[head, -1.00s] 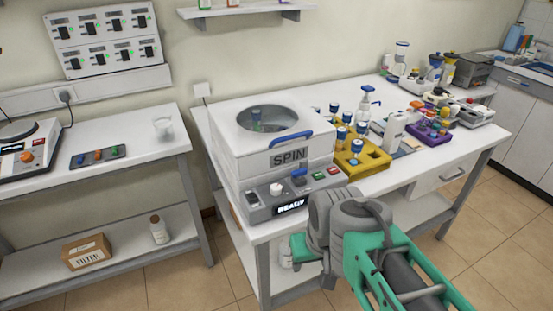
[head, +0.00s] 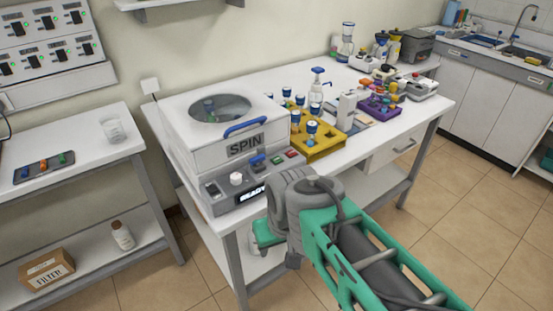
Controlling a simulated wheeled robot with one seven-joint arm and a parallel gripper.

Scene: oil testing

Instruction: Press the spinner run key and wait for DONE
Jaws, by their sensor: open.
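The spinner (head: 185,150) is a white box labelled SPIN, with a round window in its top and a blue handle. A tube with a blue cap shows through the window. Its grey front panel (head: 222,193) carries a white knob (head: 236,178), a blue switch (head: 257,160), a green key (head: 276,160) and a red key (head: 290,154). The lit display (head: 252,194) appears to read READY. My gripper (head: 268,236) is in front of the bench edge, below and right of the panel, apart from the keys. It is open; my wrist hides part of it.
A yellow rack (head: 322,145) with blue-capped tubes stands right of the spinner. A side bench (head: 85,150) stands left. Tiled floor is free at right.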

